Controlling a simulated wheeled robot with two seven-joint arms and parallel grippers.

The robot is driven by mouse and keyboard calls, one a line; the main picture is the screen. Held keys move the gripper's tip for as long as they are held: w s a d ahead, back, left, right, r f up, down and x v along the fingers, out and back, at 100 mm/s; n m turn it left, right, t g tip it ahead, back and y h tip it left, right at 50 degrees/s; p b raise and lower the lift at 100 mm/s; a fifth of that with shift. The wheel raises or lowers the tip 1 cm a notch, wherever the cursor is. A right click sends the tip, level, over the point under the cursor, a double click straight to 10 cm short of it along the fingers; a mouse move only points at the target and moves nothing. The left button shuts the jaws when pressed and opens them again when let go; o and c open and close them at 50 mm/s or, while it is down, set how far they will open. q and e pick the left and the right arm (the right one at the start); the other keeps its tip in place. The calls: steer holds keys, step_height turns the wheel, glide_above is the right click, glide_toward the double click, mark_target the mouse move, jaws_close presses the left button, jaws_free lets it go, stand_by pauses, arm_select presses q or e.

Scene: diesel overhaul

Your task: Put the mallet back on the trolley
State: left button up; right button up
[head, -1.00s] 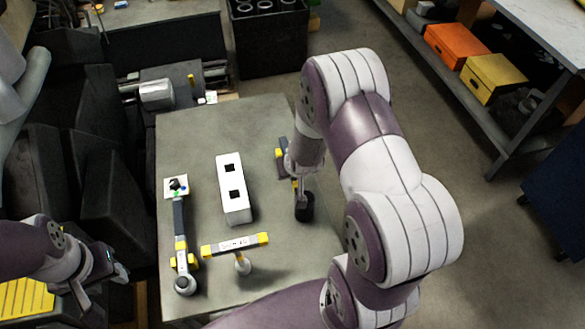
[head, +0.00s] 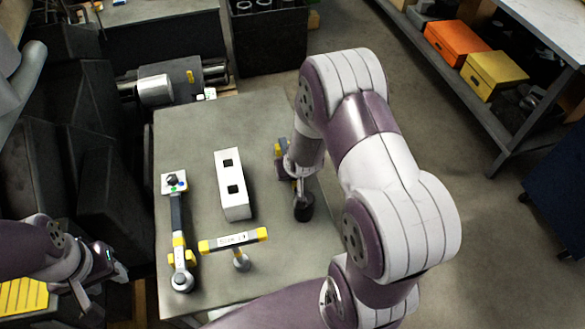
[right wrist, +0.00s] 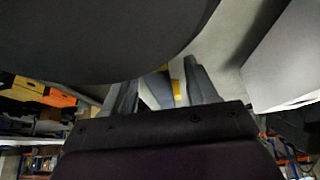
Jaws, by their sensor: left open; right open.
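The mallet, with a dark cylindrical head (head: 303,207), is at the right edge of the grey trolley top (head: 190,128), partly hidden by my right arm. Whether it rests on the top or is just above it is unclear. My right gripper (head: 294,172) is beside it, its fingers mostly hidden in the head view. In the right wrist view the open fingers (right wrist: 163,88) have a grey piece with a yellow band between or behind them. A large dark rounded shape fills the top of that view. My left gripper (head: 108,262) is open and empty, left of the trolley.
On the trolley top lie a long wrench-like tool (head: 178,230) with yellow bands, a white block (head: 232,185) with two square holes, and a yellow-ended bar tool (head: 233,241). Dark machinery (head: 105,190) stands at left. A shelf with orange (head: 457,43) and yellow boxes (head: 493,75) is at right.

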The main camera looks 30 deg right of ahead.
steer(key=p+v, duration=0.2)
steer(key=v, duration=1)
steer(key=shift+s+r, duration=0.2)
steer(key=shift+r, duration=0.15)
steer(key=shift+a, duration=0.15)
steer(key=s, duration=0.1)
steer(key=s+a+g, duration=0.1)
steer(key=s, duration=0.1)
steer(key=s+a+g+y, duration=0.1)
steer(key=shift+s+a, duration=0.15)
steer(key=shift+s, duration=0.1)
steer(key=s+a+r+n+g, duration=0.2)
steer(key=s+a+r, duration=0.1)
steer(key=shift+s+a+r+n, duration=0.25)
steer(key=shift+s+r+n, duration=0.05)
steer(key=shift+s+r, duration=0.1)
steer(key=shift+f, duration=0.1)
